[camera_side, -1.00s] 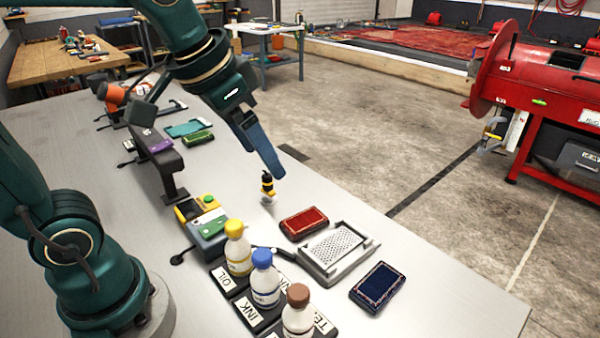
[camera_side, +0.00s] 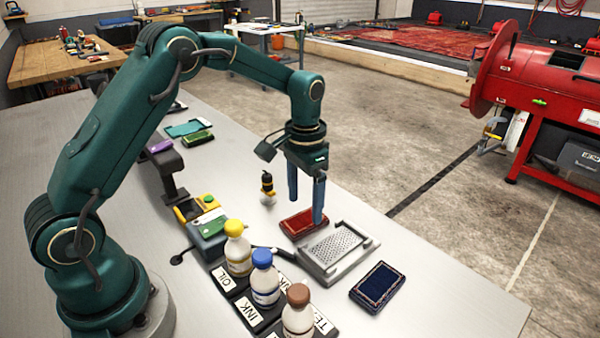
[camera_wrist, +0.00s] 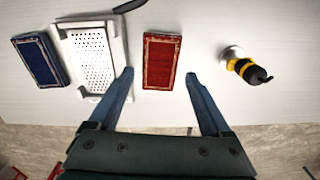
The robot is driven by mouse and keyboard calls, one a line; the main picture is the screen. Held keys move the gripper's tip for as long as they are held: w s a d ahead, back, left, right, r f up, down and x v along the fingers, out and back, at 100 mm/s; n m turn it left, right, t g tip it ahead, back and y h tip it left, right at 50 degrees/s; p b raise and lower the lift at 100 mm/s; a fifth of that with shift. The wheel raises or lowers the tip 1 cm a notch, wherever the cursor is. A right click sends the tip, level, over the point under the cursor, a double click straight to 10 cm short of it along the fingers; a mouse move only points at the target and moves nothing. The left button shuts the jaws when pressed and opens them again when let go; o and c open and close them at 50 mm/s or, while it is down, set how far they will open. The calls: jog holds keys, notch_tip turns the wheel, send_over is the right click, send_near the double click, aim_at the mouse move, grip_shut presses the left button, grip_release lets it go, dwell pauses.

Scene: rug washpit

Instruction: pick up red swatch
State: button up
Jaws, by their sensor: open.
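The red swatch (camera_side: 297,224) lies flat on the metal table, just left of the perforated tray in the side view. It is a dark red rectangle with a patterned border. In the wrist view the red swatch (camera_wrist: 161,62) shows between my two blue fingers, beyond their tips. My gripper (camera_side: 305,208) points down over the swatch in the side view, and one finger overlaps its right edge there. In the wrist view my gripper (camera_wrist: 158,73) is open with nothing between the fingers. I cannot tell the exact height of the tips above the swatch.
The perforated tray (camera_side: 362,247) stands close beside the swatch. A navy swatch (camera_side: 378,287) lies past it. A small yellow-black tool (camera_side: 267,186) stands on the other side. Bottles with yellow (camera_side: 238,253), blue (camera_side: 264,283) and brown (camera_side: 298,317) caps stand in front.

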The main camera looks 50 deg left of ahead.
aim_at(304, 219)
jog(key=shift+f, duration=1.85)
jog(key=c, duration=1.1)
jog(key=shift+c, duration=0.2)
jog(key=shift+r, duration=0.1)
